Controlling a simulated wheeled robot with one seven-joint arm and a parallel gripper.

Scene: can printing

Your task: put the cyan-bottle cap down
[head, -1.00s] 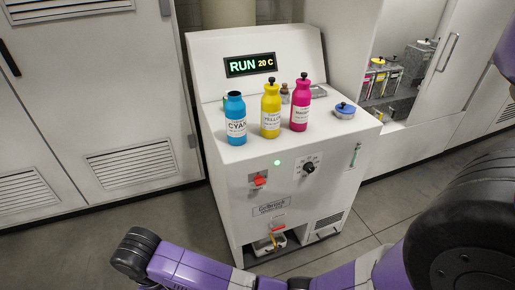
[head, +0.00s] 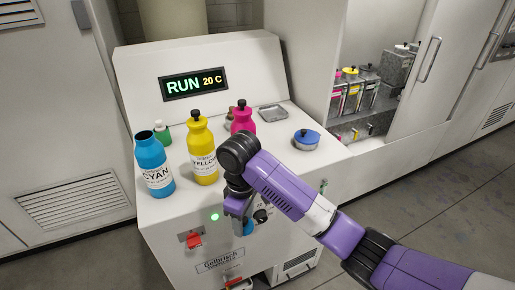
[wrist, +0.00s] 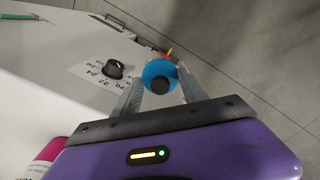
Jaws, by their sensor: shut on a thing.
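The cyan bottle (head: 154,166) stands upright at the left of the machine top, its dark mouth open. My gripper (head: 238,212) hangs in front of the machine's front panel, beside the dial. It is shut on the cyan-bottle cap (wrist: 156,70), a blue disc with a black knob, which shows between the two fingers in the wrist view. In the head view only a bit of the cap (head: 248,228) shows below the gripper. The cap is apart from the machine top.
The top's right front is clear. A dial (wrist: 115,68) sits on the front panel.

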